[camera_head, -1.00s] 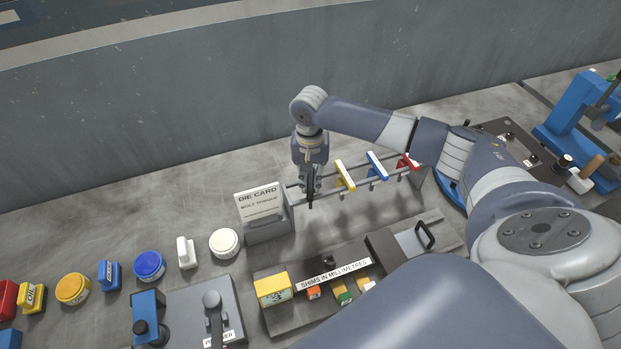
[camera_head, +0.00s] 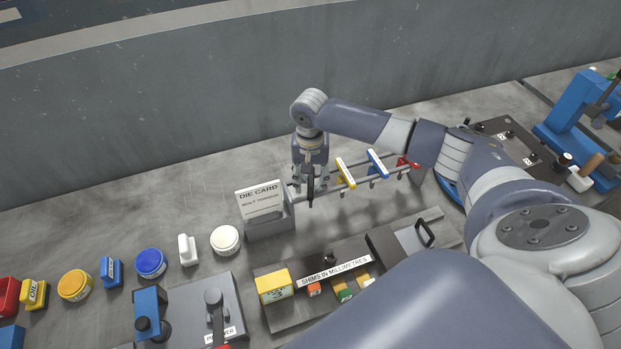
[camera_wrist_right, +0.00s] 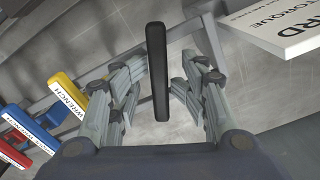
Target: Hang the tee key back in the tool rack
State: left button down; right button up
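The tee key shows as a black bar handle (camera_wrist_right: 157,72) in the right wrist view, between the finger pads with a gap on both sides. In the head view it is a dark upright shape (camera_head: 310,187) at the left end of the tool rack (camera_head: 332,189). It appears to sit at the rack's rails, but its shaft and seating are hidden. My right gripper (camera_head: 311,184) is open around the tee key; its spread fingers also show in the wrist view (camera_wrist_right: 156,100). My left gripper is not in view.
Yellow (camera_head: 346,173), blue (camera_head: 377,163) and red (camera_head: 404,162) handled tools hang along the rack to the right. A die card (camera_head: 261,203) stands close on the left. A shim tray (camera_head: 290,318) lies in front. A grey wall rises behind the bench.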

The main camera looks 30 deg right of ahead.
jog(key=shift+s+f, duration=0.2)
jog(key=shift+s, duration=0.05)
jog(key=shift+w+r, duration=0.1)
jog(key=shift+r, duration=0.15)
notch_tip(320, 180, up, 13)
jog(key=b, duration=0.3)
jog(key=shift+w, duration=0.15)
jog(key=shift+f, duration=0.1)
